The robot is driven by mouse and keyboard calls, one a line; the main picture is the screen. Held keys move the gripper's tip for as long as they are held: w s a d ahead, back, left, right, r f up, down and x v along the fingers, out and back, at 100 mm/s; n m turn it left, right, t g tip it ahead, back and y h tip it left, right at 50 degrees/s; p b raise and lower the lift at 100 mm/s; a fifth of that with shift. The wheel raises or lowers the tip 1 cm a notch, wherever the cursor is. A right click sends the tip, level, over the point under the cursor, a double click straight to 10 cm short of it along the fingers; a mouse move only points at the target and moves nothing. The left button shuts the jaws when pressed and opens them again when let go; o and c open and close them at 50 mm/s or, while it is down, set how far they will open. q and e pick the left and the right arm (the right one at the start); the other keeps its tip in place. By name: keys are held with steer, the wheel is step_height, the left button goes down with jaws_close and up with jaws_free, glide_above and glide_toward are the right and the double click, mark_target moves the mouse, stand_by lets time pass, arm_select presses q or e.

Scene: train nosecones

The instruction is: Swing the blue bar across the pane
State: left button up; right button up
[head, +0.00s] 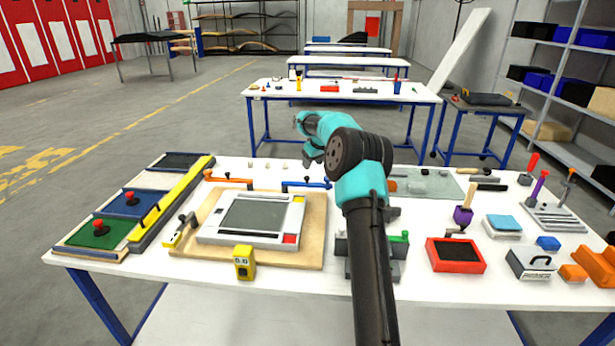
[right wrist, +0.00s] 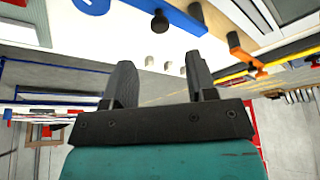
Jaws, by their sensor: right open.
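The blue bar (head: 305,184) lies at the far right corner of the wooden board, behind the framed pane (head: 253,216). Its dark knob shows near its end. The pane is a grey sheet in a pale frame. In the right wrist view the blue bar (right wrist: 180,14) lies at the top, beyond the fingers, with its black knob. My right gripper (right wrist: 158,72) is open, with nothing between its fingers. In the head view my right gripper (head: 309,159) is partly hidden by its arm, above and behind the bar. My left gripper is out of view.
An orange bar (head: 229,181) lies at the board's far left. A yellow gauge (head: 244,262) stands at its front edge. Small white pegs (head: 254,165) stand behind the board. A red tray (head: 456,254) and several tools are on the right. A panel with red knobs is left.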

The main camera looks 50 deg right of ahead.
mark_target(307, 177)
steer(key=x, duration=0.8)
steer(key=shift+c, duration=0.4)
jaws_close()
